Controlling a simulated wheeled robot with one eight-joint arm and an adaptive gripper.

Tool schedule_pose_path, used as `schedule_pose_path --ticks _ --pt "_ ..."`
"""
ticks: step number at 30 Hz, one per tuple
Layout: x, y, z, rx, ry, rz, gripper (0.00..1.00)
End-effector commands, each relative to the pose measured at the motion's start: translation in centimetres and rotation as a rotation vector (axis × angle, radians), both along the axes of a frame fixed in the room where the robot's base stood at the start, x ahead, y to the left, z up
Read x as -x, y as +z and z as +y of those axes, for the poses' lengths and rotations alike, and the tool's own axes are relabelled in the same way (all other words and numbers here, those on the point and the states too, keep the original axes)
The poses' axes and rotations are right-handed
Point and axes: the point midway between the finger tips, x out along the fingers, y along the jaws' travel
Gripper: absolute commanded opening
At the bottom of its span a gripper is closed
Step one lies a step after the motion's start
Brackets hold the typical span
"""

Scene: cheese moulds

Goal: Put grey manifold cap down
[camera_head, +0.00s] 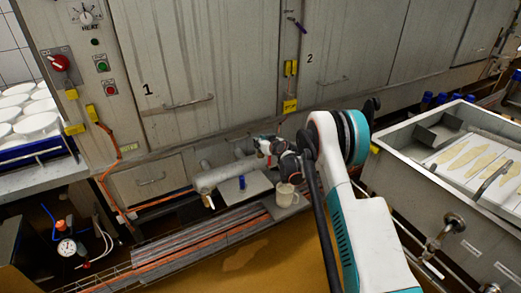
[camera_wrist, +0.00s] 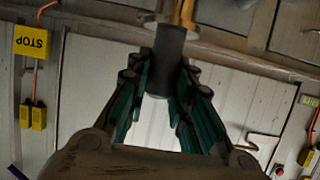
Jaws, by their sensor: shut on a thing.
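The grey manifold cap (camera_wrist: 168,42) shows in the wrist view as a dark grey cylinder. My gripper (camera_wrist: 166,75) has its teal-lined fingers on both sides of it and is shut on it. In the head view my gripper (camera_head: 267,147) is small, at the end of my white and teal arm, in front of the cabinet wall and above a grey ledge (camera_head: 232,194). The cap cannot be made out clearly there. Pale pipes (camera_head: 213,177) lie just left of and below the gripper.
A small blue object (camera_head: 242,183) is on the ledge. Slatted grating with orange hoses (camera_head: 190,243) runs along the front.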

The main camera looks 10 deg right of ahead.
Motion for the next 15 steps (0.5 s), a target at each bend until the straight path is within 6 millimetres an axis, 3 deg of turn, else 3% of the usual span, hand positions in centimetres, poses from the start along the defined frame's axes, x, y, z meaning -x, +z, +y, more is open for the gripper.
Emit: schedule_pose_path --ticks 3,8,11,15 --pt "0.0 1.5 0.0 0.0 0.0 0.0 0.0" --pt "0.0 2.2 1.0 0.002 0.003 0.004 0.0" --pt "0.2 2.4 3.3 0.003 0.006 0.014 0.0" --pt "0.8 2.7 8.4 0.008 0.011 0.027 0.0"
